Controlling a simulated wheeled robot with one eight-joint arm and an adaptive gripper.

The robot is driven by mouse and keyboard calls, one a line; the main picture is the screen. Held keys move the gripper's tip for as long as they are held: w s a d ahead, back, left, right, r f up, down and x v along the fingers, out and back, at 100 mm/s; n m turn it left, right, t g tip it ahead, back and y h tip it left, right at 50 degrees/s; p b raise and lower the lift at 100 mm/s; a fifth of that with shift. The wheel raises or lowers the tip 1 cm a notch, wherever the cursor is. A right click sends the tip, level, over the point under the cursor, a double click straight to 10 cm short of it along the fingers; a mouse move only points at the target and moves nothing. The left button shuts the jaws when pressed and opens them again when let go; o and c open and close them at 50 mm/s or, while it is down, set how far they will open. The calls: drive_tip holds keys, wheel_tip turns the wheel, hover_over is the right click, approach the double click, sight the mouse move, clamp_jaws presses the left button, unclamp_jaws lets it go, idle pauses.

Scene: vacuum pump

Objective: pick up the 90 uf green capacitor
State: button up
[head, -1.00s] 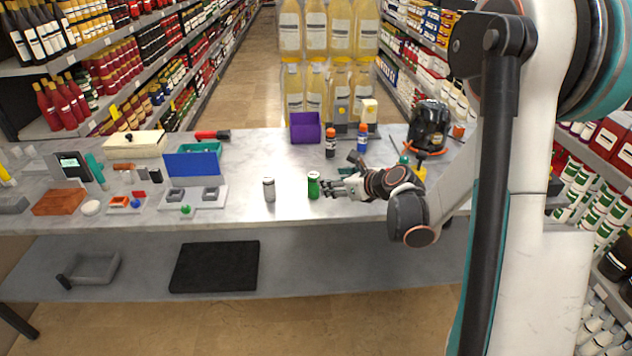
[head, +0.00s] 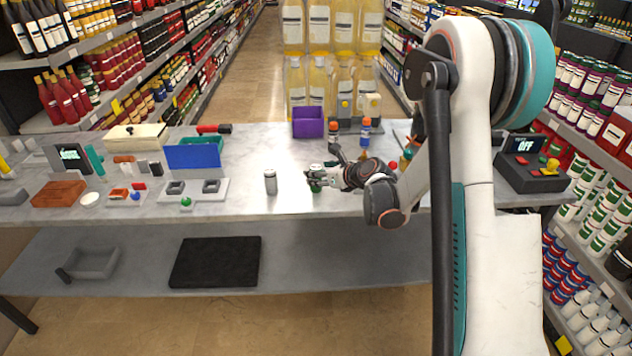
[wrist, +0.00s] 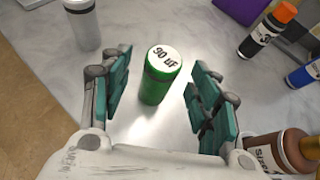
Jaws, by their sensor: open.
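The green capacitor (wrist: 160,80), with "90 uF" on its white top, stands upright on the table. In the wrist view it is between the two teal finger pads of my gripper (wrist: 158,95), with a gap on either side. My gripper is open and holds nothing. In the head view the capacitor (head: 315,184) is mostly hidden behind my gripper (head: 320,175), near the front of the table.
A silver-grey cylinder (head: 270,183) stands just left, also in the wrist view (wrist: 84,25). A brown bottle (wrist: 282,152) is close to the right finger. A black bottle with an orange cap (wrist: 266,30) and a purple bin (head: 308,122) stand behind.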

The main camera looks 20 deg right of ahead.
drive_tip(key=b+x, duration=0.1)
drive_tip(key=x, duration=0.2)
drive_tip(key=shift+w+f, duration=0.2)
drive_tip(key=shift+f, duration=0.05)
drive_tip(key=c, duration=1.2)
drive_tip(key=shift+r, duration=0.1)
